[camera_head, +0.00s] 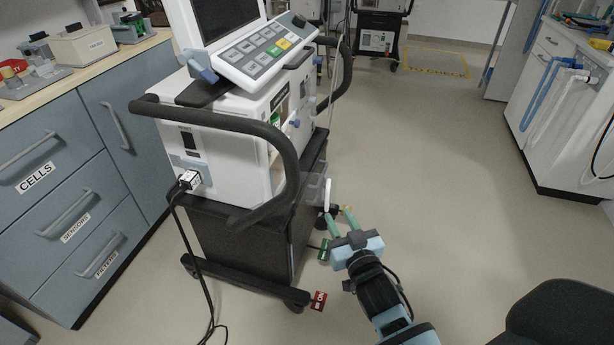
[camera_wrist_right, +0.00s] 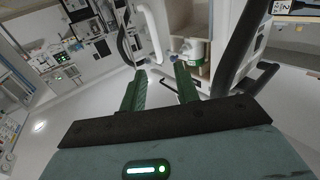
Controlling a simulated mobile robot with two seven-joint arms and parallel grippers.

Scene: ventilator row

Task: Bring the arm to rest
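My right arm comes in from the bottom of the head view. Its right gripper (camera_head: 342,219) has two green fingers standing apart with nothing between them. The gripper is beside the right side of the ventilator cart (camera_head: 245,240), low over the floor. In the right wrist view the gripper (camera_wrist_right: 160,82) is also open and empty, with the ventilator's open side bay (camera_wrist_right: 188,40) beyond the fingers. I cannot tell the exact distance to the cart. My left gripper does not show.
The ventilator (camera_head: 235,150) has a black handle loop (camera_head: 285,165) and a plugged power cord (camera_head: 178,225) hanging to the floor. Drawers (camera_head: 75,220) stand left. Floor to the right (camera_head: 450,180) is clear.

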